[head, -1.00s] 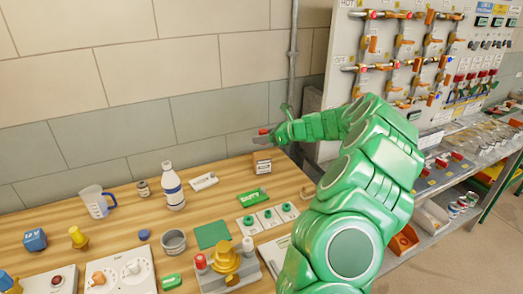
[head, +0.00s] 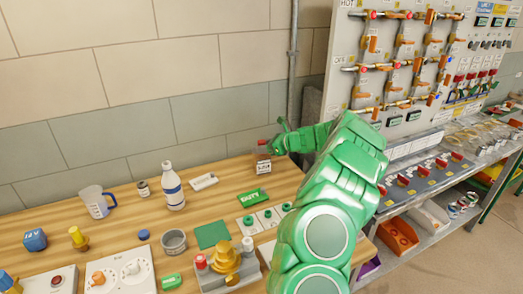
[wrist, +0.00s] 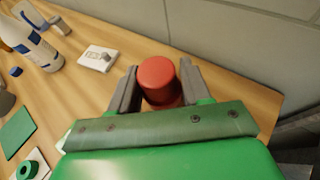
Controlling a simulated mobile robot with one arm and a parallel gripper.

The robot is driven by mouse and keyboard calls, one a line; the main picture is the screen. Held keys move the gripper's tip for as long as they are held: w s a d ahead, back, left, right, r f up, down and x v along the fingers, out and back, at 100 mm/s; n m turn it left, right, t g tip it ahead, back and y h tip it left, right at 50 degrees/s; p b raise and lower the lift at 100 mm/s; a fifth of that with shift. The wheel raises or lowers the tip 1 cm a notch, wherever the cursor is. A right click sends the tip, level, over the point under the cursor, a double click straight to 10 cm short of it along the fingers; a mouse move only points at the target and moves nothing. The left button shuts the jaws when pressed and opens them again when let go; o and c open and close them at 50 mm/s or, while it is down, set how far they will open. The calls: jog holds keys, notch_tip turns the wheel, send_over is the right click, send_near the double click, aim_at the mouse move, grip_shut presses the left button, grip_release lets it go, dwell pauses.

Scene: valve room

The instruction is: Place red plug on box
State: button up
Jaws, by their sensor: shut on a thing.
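My gripper (head: 268,148) is shut on the red plug (wrist: 157,81), which stands between the two dark fingers in the wrist view. In the head view only a small red patch of the plug (head: 262,142) shows. The gripper and plug are right at the top of the small box (head: 264,168), which has a pale printed label and stands at the back right of the wooden table. I cannot tell whether the plug touches the box. The box is not clearly visible in the wrist view, where the plug and my gripper cover that spot.
A white bottle (head: 172,188), a white switch plate (head: 204,182) and a green DUTY block (head: 251,195) stand to the left. The wall (head: 180,130) is close behind. A valve panel (head: 410,60) and shelf are on the right. Table around the box is mostly clear.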

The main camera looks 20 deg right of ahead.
jog(key=shift+f, duration=0.65)
jog(key=o, duration=1)
jog(key=shift+f, duration=0.1)
jog(key=shift+o, duration=0.2)
